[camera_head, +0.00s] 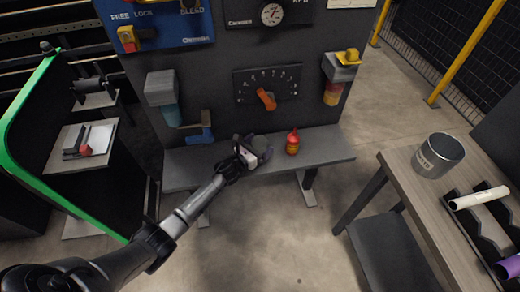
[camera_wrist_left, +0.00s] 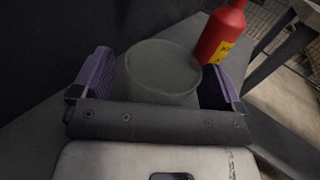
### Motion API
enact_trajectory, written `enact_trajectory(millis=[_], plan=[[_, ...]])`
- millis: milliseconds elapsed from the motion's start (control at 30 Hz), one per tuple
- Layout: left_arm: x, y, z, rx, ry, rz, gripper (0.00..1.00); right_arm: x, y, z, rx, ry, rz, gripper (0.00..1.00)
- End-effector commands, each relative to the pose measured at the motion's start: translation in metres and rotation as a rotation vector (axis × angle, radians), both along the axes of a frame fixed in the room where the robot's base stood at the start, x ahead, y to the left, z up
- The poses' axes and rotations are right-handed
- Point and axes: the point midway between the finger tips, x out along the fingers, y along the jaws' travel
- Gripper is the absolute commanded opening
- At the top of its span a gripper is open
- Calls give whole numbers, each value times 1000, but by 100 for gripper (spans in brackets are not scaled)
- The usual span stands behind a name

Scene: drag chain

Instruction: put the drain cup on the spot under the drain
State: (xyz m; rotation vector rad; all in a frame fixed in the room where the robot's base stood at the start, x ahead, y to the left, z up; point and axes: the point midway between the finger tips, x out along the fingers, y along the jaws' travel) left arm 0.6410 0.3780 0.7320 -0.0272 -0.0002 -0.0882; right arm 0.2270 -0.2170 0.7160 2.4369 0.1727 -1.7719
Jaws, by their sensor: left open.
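A grey round cup, which looks like the drain cup (camera_wrist_left: 160,68), stands upright on the dark bench in the left wrist view. My left gripper (camera_head: 250,150) is open at the bench top, with its purple-padded fingers on either side of the cup. I cannot tell whether the pads touch it. In the head view the cup is mostly hidden by the gripper. A bowl unit (camera_head: 162,90) hangs on the panel at left, and another with a yellow top (camera_head: 341,70) hangs at right. I cannot make out the marked spot or the drain opening. My right gripper is out of view.
A red bottle with a yellow label (camera_head: 292,143) stands on the bench (camera_head: 325,146) just right of the gripper. A blue-handled tool (camera_head: 205,134) is left of it. A metal bucket (camera_head: 438,155) stands on the right table. Bench room is clear right of the bottle.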

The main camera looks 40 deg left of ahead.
Motion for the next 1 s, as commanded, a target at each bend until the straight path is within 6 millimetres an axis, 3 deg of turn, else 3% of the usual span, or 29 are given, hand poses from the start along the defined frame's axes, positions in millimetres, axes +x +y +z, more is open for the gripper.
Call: enact_trajectory(millis=[333,900,1000], plan=[[4,-1,0,0,0,0,91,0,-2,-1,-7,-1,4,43],[4,0,0,0,0,0,37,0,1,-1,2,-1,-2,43],[4,0,0,0,0,0,35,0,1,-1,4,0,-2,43]])
